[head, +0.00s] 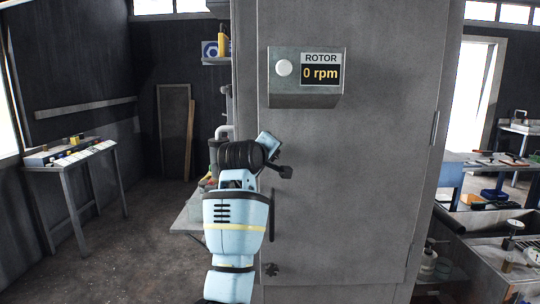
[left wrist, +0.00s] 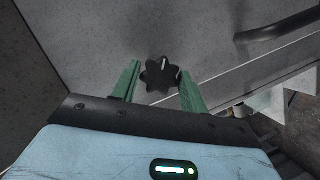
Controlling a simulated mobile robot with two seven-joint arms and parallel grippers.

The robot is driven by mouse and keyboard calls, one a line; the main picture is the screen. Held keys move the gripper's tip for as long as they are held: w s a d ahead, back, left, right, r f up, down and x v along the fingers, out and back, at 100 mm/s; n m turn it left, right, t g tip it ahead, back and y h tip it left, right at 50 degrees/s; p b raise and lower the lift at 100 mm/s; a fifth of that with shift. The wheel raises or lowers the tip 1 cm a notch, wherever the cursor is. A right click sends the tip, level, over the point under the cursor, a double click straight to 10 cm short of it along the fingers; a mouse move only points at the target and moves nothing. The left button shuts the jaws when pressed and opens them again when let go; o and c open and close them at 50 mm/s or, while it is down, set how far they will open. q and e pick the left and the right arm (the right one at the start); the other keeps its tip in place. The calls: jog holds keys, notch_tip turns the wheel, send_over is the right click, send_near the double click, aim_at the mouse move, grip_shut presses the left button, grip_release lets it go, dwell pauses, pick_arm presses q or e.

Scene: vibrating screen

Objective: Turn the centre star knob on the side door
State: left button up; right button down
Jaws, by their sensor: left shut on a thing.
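The side door (head: 365,190) is a tall grey panel. A black star knob (left wrist: 161,74) with a pale mark on it shows in the left wrist view, between the two green fingers of my left gripper (left wrist: 160,82). The gripper is shut on this knob. In the head view my left arm reaches up to the door's left edge, and a dark part at its end lies against the door; the fingers are not clear there. A lower star knob (head: 271,269) sits near the door's bottom left. My right gripper is not in view.
A dark bar handle (head: 271,215) stands between the knobs and also shows in the left wrist view (left wrist: 275,27). A rotor display (head: 320,73) reading 0 rpm is above. Benches stand left (head: 70,155) and right (head: 500,165).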

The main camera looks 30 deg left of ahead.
pick_arm(q)
jog(key=m+g+y, duration=0.1)
jog(key=m, duration=0.2)
jog(key=m+g+y, duration=0.2)
jog(key=m, duration=0.2)
jog(key=shift+w+d+r+y, duration=0.1)
jog(key=shift+d+y, duration=0.05)
jog(key=shift+y, duration=0.15)
jog(key=shift+m+g, duration=0.3)
jog(key=shift+m, duration=0.1)
dwell(0.3)
jog(key=o, duration=0.9)
jog(key=shift+o, duration=0.2)
jog(key=v, duration=0.7)
jog(key=shift+s+d, duration=0.25)
jog(key=shift+s, duration=0.05)
